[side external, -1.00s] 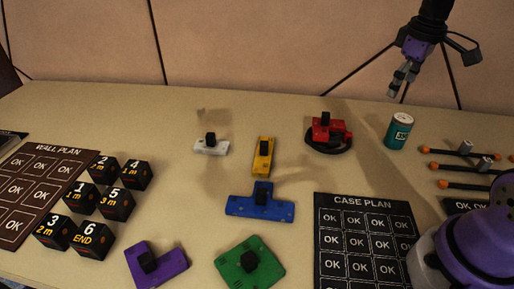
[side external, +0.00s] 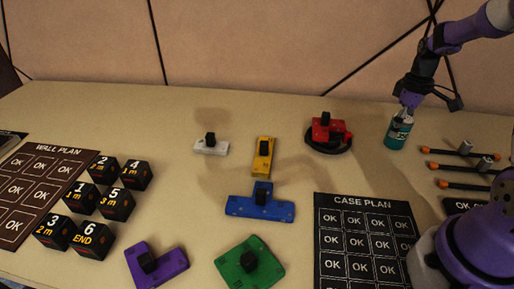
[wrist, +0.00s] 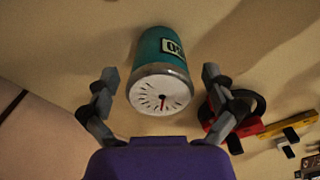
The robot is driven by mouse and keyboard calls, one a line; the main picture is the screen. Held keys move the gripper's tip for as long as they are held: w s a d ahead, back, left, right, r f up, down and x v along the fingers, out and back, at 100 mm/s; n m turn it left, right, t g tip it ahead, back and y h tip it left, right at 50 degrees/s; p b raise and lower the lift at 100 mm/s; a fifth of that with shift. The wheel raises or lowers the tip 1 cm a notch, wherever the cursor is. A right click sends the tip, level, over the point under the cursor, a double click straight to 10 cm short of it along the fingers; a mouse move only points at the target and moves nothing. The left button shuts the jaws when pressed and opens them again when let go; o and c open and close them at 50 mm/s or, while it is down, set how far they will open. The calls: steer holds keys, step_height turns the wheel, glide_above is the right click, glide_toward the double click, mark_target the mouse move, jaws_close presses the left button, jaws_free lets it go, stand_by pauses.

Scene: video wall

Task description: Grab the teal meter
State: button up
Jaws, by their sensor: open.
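The teal meter (side external: 398,133) is a small upright cylinder on the table at the right in the side view. In the wrist view the teal meter (wrist: 160,72) shows its white dial face with a red needle and a label on its side. My gripper (side external: 407,110) is just above the meter's top in the side view, and its fingertips overlap the top there. In the wrist view my gripper (wrist: 158,82) is open, with one finger on each side of the meter and visible gaps to both.
A red piece with a black ring (side external: 328,135) stands left of the meter. Orange-tipped rods (side external: 460,152) lie to its right. A yellow block (side external: 263,157), a blue block (side external: 260,203) and the case plan board (side external: 367,240) are farther away.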

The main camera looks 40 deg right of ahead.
steer(key=shift+f, duration=0.3)
steer(key=c, duration=1.4)
